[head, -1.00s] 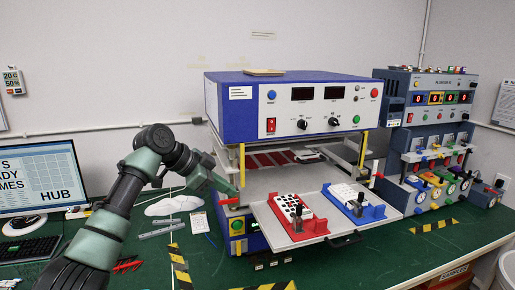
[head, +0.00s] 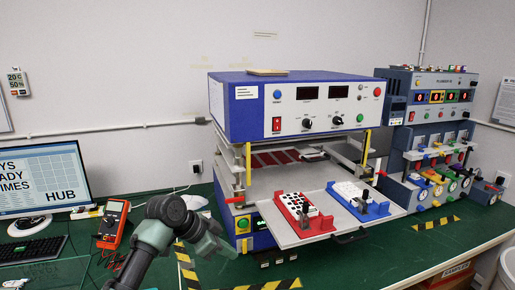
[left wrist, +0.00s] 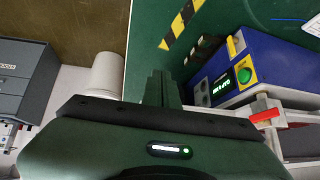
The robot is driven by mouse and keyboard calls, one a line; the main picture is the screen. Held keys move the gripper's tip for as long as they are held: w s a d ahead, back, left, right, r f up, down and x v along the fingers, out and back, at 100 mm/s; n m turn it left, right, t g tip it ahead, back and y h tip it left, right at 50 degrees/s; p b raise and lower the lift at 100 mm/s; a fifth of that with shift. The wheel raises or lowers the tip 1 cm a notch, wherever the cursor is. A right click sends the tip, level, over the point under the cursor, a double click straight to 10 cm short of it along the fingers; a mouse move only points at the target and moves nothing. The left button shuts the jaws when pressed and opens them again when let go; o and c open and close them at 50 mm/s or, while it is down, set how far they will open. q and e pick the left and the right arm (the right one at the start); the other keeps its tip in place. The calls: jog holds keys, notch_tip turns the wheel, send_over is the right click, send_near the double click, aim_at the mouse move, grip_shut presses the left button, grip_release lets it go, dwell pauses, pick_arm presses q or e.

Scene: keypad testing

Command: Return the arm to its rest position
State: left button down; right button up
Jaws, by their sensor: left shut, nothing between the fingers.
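My left arm comes in at the lower left of the head view, bent low over the green table. Its gripper (head: 226,250) is just left of the tester's lower front corner and holds nothing. In the left wrist view, the gripper fingers (left wrist: 160,88) are together, over the table edge. The blue keypad tester (head: 300,100) stands behind, with its tray (head: 280,236) pulled out. A red fixture (head: 318,225) and a blue fixture (head: 376,209), each with a keypad, sit on the tray. My right gripper does not show.
A red multimeter (head: 113,222) and a monitor (head: 42,180) stand at the left. A second test bench (head: 430,120) stands at the right. The tester's green button (left wrist: 244,75) and a red lever (left wrist: 265,115) are close to the right of the fingers. The table front has some free room.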

pick_arm(q)
jog(key=s+a+f+n+y, duration=0.1)
jog(key=s+a+f+n, duration=0.15)
jog(key=s+f, duration=0.7)
jog(key=s+a+f+n+y, duration=0.1)
jog(key=s+f+n+y, duration=0.15)
jog(key=s+f, duration=0.75)
jog(key=s+a+r+n+y, duration=0.1)
jog(key=s+a+n, duration=0.3)
jog(key=s, duration=0.6)
jog(key=s+a+r+n+y, duration=0.15)
jog(key=s+a, duration=0.35)
jog(key=s, duration=0.6)
notch_tip(320, 180, down, 25)
jog(key=g, duration=0.2)
jog(key=s+a+f+g, duration=0.1)
jog(key=s+a+f, duration=0.2)
jog(key=s+f, duration=1.5)
jog(key=shift+f+y, duration=0.3)
jog(key=shift+f, duration=0.15)
